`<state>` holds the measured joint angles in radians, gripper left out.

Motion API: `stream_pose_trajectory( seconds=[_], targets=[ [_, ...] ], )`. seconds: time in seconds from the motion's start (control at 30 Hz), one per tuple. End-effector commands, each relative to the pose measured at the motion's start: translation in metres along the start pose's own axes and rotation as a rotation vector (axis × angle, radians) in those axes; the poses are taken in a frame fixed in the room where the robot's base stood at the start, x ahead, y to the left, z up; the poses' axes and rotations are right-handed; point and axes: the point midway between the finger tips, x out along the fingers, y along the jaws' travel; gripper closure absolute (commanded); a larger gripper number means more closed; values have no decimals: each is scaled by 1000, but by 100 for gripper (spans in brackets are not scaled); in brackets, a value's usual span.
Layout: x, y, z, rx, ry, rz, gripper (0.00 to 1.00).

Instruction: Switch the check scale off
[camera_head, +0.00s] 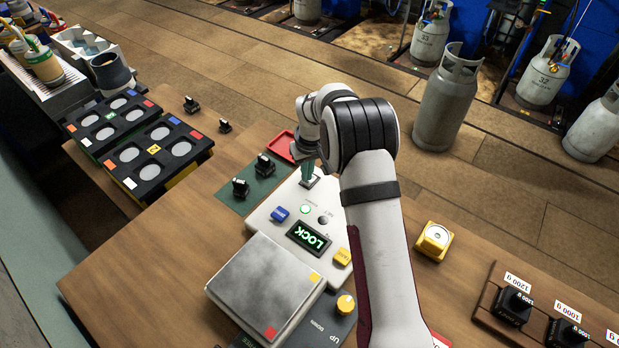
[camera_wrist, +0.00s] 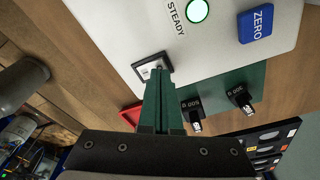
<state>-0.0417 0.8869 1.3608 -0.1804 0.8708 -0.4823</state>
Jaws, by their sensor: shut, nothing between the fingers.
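The check scale (camera_head: 263,225) is a white-bodied unit with a square metal plate (camera_head: 265,283) on the table. Its display (camera_head: 308,237) is lit and reads LOCK in green. A green lamp (camera_wrist: 197,10) beside the word STEADY is lit. A small black-framed rocker switch (camera_wrist: 147,66) sits at the scale's far corner. My gripper (camera_wrist: 157,73) is shut and empty, its green fingertips right at the switch and covering part of it; I cannot tell whether they touch. In the head view my gripper (camera_head: 308,178) points down at that corner.
A blue ZERO button (camera_wrist: 256,24) and a yellow button (camera_head: 342,257) are on the scale. Black weights (camera_wrist: 192,112) stand on a green mat (camera_head: 238,204) beside it. A red tray (camera_head: 280,147) lies behind my gripper. A yellow block (camera_head: 434,241) stands to the right.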

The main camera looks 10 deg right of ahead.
Motion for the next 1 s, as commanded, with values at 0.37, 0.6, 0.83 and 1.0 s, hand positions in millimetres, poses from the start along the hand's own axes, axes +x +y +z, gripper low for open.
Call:
stream_pose_trajectory(
  seconds=[0.37, 0.6, 0.83, 1.0],
  targets=[
    [6, 0, 1, 1, -1, 0, 100],
    [9, 0, 1, 0, 0, 0, 100],
    [-12, 0, -2, 0, 2, 1, 100],
    [-31, 0, -5, 1, 2, 0, 100]
  ],
)
